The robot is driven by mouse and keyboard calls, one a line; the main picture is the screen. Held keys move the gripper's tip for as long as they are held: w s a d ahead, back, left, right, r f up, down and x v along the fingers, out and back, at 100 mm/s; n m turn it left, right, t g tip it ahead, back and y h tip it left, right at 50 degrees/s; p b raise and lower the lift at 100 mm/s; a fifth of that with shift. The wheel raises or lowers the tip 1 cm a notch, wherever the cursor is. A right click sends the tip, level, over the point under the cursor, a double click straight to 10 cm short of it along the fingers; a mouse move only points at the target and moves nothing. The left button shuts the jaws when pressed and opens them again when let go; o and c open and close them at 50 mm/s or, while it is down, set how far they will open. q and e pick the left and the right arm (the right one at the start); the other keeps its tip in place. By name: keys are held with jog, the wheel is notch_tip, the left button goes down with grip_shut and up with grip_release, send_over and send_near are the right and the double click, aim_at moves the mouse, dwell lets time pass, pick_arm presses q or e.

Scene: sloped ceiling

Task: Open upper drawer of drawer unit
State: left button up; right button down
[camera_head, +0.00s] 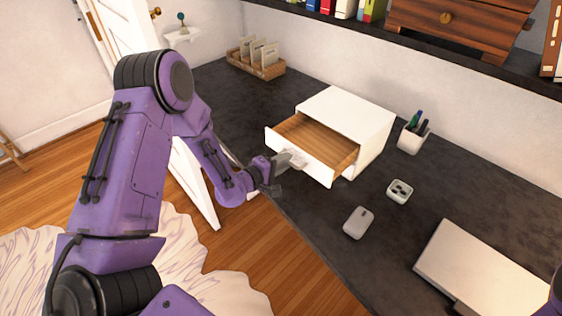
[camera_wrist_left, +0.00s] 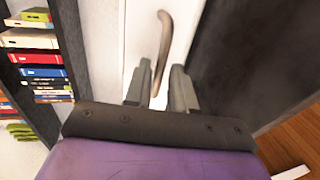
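The white drawer unit (camera_head: 350,110) stands on the dark desk. A drawer (camera_head: 318,143) with a wooden interior is pulled well out of it and looks empty. Its front hides what lies below. My left gripper (camera_head: 290,160) is at the outer face of the drawer front. In the left wrist view, a curved brownish handle (camera_wrist_left: 164,45) shows on the white front, running down between the two grey fingers of the left gripper (camera_wrist_left: 160,88). The fingers stand apart, one on each side of the handle; contact is hard to tell. My right gripper is out of view.
On the desk (camera_head: 310,220) are a pen cup (camera_head: 413,137), a small pale box with dark spots (camera_head: 399,191), a mouse (camera_head: 358,222) and a laptop-like slab (camera_head: 485,272). A basket (camera_head: 255,66) stands behind. A shelf with books (camera_head: 345,8) runs above the back.

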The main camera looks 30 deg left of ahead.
pick_arm(q)
jog(key=shift+o, duration=0.2)
jog(key=shift+s, duration=0.15)
jog(key=b+v, duration=0.2)
jog(key=v, duration=0.8)
jog(key=shift+s+r, duration=0.15)
jog(key=s+a+f+m+g+y+b, duration=0.1)
jog(key=s+f+m+g+y, duration=0.2)
jog(key=f, duration=0.4)
jog(key=s+a+f+m+g+y+b, duration=0.1)
jog(key=s+f+m+g+y, duration=0.15)
jog(key=f, duration=0.35)
jog(key=s+d+f+m+g+y+b, duration=0.1)
jog(key=s+d+f+g, duration=0.1)
jog(key=s+f, duration=0.5)
jog(key=s+d+f+m+g, duration=0.2)
jog(key=s+f, duration=0.4)
jog(key=s, duration=0.5)
jog(key=shift+s+d+f+g+y+b, duration=0.4)
jog(key=shift+d+g, duration=0.15)
jog(key=shift+g, duration=0.7)
